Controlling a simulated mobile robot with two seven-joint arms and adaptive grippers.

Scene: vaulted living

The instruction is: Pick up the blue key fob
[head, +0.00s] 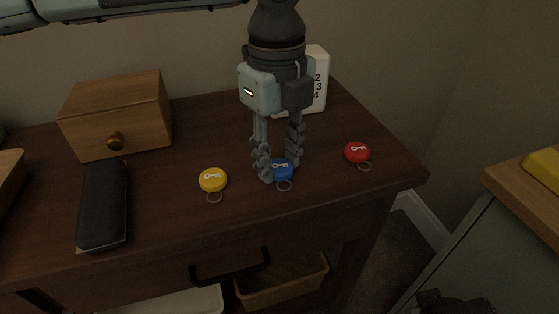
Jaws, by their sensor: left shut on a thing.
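The blue key fob (283,168) lies on the dark wooden table, with its metal ring toward the front edge. My left gripper (278,172) points down from above and is shut on the blue fob, one finger at each side. The fingers hide part of the fob. The fob appears at tabletop level. My right gripper is not clearly in view; only a dark part shows at the bottom right edge.
A yellow fob (213,180) lies left of the gripper and a red fob (357,152) lies right. A dark case (104,205), a wooden drawer box (118,115) and a white numbered block (318,80) stand around.

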